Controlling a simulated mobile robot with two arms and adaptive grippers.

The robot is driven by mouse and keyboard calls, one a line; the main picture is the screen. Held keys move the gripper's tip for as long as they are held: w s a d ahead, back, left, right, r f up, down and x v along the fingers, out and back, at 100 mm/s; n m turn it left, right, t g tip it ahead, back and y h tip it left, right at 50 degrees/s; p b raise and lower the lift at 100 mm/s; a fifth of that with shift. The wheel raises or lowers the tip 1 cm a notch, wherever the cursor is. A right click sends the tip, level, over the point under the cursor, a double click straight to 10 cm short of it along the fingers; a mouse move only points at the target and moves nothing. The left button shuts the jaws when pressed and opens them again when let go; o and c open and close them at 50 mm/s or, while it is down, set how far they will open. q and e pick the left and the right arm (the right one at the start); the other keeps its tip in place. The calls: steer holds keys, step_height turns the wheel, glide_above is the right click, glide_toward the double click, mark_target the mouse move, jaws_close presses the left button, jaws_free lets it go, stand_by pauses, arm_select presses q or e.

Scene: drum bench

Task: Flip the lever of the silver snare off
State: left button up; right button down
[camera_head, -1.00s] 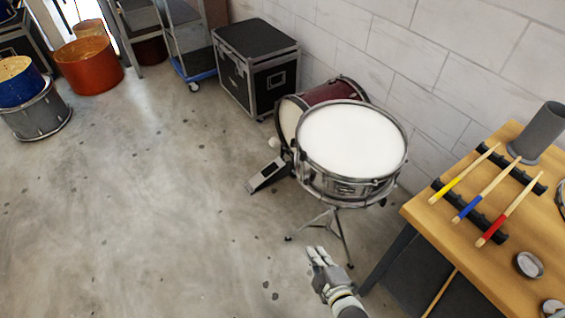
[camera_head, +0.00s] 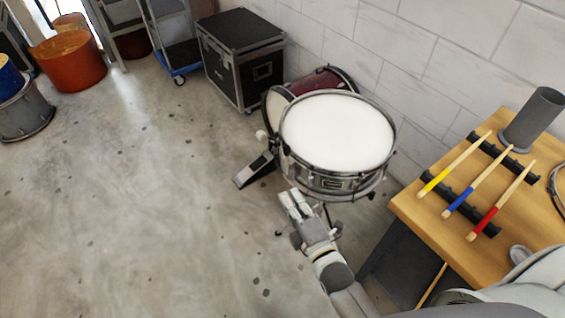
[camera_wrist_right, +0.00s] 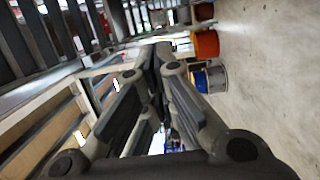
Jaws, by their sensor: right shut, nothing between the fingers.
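The silver snare (camera_head: 338,135) stands on its tripod stand in the head view, its white head facing up. Its metal shell and lugs face me, and the lever is too small to make out. My right gripper (camera_head: 292,200) is just in front of the snare's lower near-left side, with its fingertips close below the shell. Whether it touches cannot be told. In the right wrist view its fingers (camera_wrist_right: 155,58) are closed together with nothing held. My left gripper does not show.
A wooden bench (camera_head: 412,212) with three coloured drumsticks and a grey cup (camera_head: 531,120) stands to the right. A maroon bass drum (camera_head: 318,82) and pedal (camera_head: 254,171) are behind and beside the snare. A black case (camera_head: 243,58) is further back.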

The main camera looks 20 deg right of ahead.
mark_target(286, 163)
steer(key=w+d+p, duration=0.1)
steer(key=w, duration=1.1)
